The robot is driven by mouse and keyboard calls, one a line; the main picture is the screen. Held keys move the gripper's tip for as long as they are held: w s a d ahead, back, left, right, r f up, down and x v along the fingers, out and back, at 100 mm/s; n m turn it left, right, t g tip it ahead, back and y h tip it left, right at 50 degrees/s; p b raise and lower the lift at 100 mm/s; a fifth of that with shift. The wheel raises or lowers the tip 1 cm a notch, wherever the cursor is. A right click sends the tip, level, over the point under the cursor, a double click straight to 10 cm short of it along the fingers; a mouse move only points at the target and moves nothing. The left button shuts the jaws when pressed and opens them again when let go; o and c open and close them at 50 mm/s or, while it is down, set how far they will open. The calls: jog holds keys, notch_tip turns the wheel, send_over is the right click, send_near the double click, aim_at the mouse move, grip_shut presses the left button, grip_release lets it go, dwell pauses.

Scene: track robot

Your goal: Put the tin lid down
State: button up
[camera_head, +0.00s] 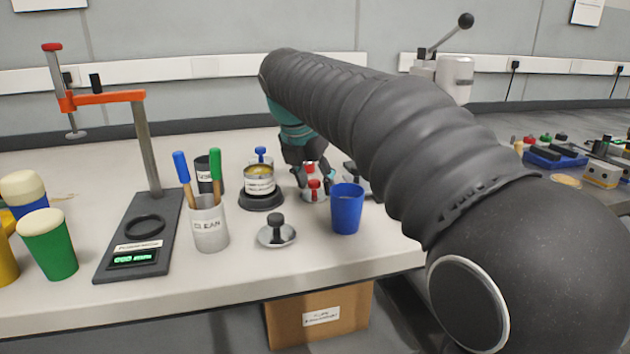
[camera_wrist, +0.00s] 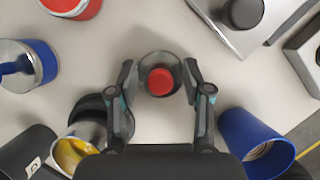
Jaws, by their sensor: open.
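A small grey lid with a red knob (camera_head: 314,194) is on the white bench, to the right of an open tin (camera_head: 259,187) with yellow contents. In the wrist view the red-knobbed lid (camera_wrist: 160,82) sits between the parted fingertips of my gripper (camera_wrist: 160,74), with gaps to the knob on both sides. My gripper (camera_head: 310,172) is open, low over the bench and partly hidden by my arm. The tin also shows at lower left in the wrist view (camera_wrist: 75,150). Another grey lid with a black knob (camera_head: 276,235) lies nearer the front edge.
A blue cup (camera_head: 346,210) stands close to the right of the red-knobbed lid. A CLEAN holder (camera_head: 209,228) with brushes, a dark pot and a gauge stand (camera_head: 120,255) are at left. A blue-knobbed tin (camera_wrist: 38,66) and another red-topped thing (camera_wrist: 70,6) are farther back.

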jog(key=p+v, duration=0.1)
jog(key=v, duration=1.1)
jog(key=shift+p, duration=0.4)
